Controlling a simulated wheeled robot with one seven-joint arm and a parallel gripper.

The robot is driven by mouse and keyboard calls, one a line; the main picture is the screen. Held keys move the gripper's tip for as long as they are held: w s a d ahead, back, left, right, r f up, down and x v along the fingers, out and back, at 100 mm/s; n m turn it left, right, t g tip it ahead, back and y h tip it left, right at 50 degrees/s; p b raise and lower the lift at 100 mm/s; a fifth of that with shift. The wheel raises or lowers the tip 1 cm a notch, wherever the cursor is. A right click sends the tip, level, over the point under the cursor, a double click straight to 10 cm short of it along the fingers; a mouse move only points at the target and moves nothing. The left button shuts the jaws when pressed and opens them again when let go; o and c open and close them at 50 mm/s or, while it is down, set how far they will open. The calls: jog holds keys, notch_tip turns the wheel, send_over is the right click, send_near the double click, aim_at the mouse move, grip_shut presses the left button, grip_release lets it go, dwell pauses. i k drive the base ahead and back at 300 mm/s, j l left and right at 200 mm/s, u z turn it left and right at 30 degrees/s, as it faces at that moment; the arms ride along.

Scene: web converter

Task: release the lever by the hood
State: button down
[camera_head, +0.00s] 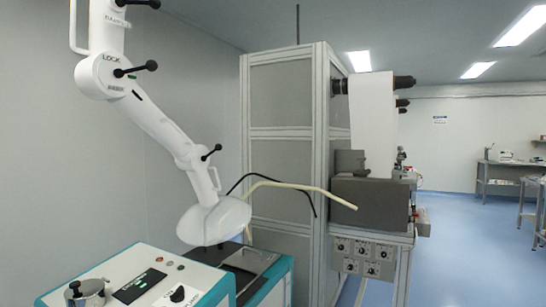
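A white jointed arm (150,118) comes down from the top left and ends in a white domed hood (214,220). The lever by the hood (211,153) is a small black handle with a knob end, on the arm's joint just above the hood. A larger black lever (136,69) is on the upper joint, near the word LOCK. Another black lever (138,3) is partly cut off at the top edge. My gripper is not in view, and nothing is seen touching the levers.
Below the hood are a teal and white machine (150,276) with a display, knob and metal pot, and a second bench unit (262,268). A cream hose and a black hose stretch right toward a grey cabinet (280,100) and converter (370,203). Open blue floor (465,260) lies at right.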

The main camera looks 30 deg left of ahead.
aim_at(218, 147)
jog(key=i+l+u, duration=0.15)
jog(key=i, duration=1.25)
jog(key=i+u, duration=1.05)
jog(key=u, duration=0.2)
jog(key=i+j+u, duration=0.1)
jog(key=u, duration=0.25)
jog(key=i+l+u, duration=0.1)
jog(key=i+u, duration=0.15)
jog(key=u, duration=0.15)
jog(key=i+l+u, duration=0.1)
jog(key=u, duration=0.3)
jog(key=i, duration=0.1)
